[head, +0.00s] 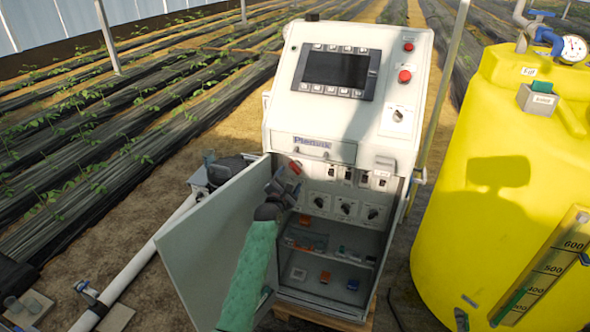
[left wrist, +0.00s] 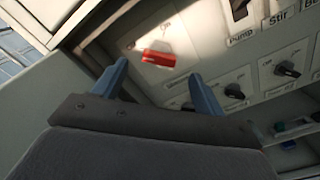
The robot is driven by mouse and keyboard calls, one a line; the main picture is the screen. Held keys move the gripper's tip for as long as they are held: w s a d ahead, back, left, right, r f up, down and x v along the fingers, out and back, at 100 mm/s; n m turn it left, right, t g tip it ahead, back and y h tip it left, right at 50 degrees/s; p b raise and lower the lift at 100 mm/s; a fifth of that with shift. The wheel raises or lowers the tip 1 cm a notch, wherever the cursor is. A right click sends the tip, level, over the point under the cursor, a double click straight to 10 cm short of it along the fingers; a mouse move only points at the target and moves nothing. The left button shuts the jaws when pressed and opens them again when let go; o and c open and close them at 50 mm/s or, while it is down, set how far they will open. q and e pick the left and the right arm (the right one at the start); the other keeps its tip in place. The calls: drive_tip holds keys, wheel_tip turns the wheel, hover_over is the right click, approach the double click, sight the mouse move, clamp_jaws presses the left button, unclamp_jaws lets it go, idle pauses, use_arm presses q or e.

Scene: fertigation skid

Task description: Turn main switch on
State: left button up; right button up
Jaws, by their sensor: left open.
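The main switch is a red handle (left wrist: 158,57) on the light inner panel of the cabinet, seen in the left wrist view. Small lettering stands around it, too blurred to read surely. Its red also shows in the head view (head: 296,166), partly behind my gripper. My left gripper (head: 284,182) is at the upper left of the cabinet opening, in front of the switch. In the left wrist view its two blue fingers (left wrist: 160,76) are apart, with the red handle just beyond and between their tips. I see no clear contact. My right gripper is not in view.
The cabinet door (head: 213,240) stands open to the left, close to my left arm. Black knobs (head: 343,208) sit right of the switch, and shelves with small parts lie below. A yellow tank (head: 480,200) stands at the right.

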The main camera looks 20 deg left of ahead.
sight(295, 169)
use_arm(q)
drive_tip(key=w+p, duration=0.1)
drive_tip(key=w, duration=0.2)
drive_tip(key=w+p, duration=0.1)
drive_tip(key=w, duration=0.2)
drive_tip(key=shift+w+d+r, duration=0.15)
drive_tip(key=shift+w+p, duration=0.4)
drive_tip(key=shift+w, duration=0.2)
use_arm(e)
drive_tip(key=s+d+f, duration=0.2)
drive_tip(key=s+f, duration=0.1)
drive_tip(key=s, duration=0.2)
use_arm(q)
drive_tip(key=c, duration=1)
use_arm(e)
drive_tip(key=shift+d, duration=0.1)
